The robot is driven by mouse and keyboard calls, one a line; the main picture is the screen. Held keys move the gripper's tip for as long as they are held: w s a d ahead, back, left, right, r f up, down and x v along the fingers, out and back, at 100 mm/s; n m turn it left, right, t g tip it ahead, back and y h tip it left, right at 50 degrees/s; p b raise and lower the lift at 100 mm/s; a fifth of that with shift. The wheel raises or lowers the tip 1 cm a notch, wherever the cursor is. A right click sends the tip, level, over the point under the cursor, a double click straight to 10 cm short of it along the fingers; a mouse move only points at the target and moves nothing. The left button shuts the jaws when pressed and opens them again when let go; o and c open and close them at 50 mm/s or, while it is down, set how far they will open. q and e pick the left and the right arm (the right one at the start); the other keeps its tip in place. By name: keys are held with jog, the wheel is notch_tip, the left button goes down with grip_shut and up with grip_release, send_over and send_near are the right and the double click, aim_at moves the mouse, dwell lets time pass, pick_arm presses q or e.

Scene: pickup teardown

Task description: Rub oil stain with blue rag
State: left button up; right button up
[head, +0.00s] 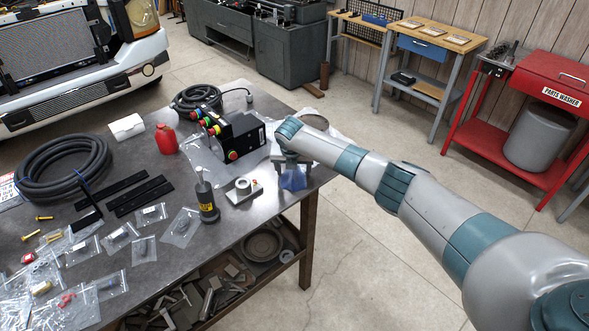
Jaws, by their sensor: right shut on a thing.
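My right gripper (290,166) reaches in from the right over the right end of the grey workbench (167,188). It is shut on the blue rag (293,180), which hangs bunched below the fingers at the tabletop. I cannot tell whether the rag presses on the bench. No oil stain can be made out; the gripper and rag may cover it. My left gripper is not in view.
A black control box (238,140) with coloured buttons stands just left of the gripper. A tape roll (243,186), a black oil can (207,202), a red bottle (166,139) and a coiled hose (62,168) are on the bench. Small bagged parts crowd its front left.

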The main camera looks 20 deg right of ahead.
aim_at(285, 179)
jog(key=shift+a, duration=0.1)
jog(key=shift+s+a+p, duration=0.35)
jog(key=shift+a+p, duration=0.25)
jog(key=shift+a, duration=0.15)
jog(key=shift+s+a, duration=0.2)
jog(key=shift+a, duration=0.6)
jog(key=shift+s+a+f, duration=0.1)
jog(key=shift+s+a, duration=0.3)
jog(key=shift+a, duration=0.5)
jog(key=shift+s+a, duration=0.25)
jog(key=shift+a, duration=0.55)
jog(key=shift+r, duration=0.2)
jog(key=shift+r, duration=2.95)
jog(key=shift+r, duration=0.1)
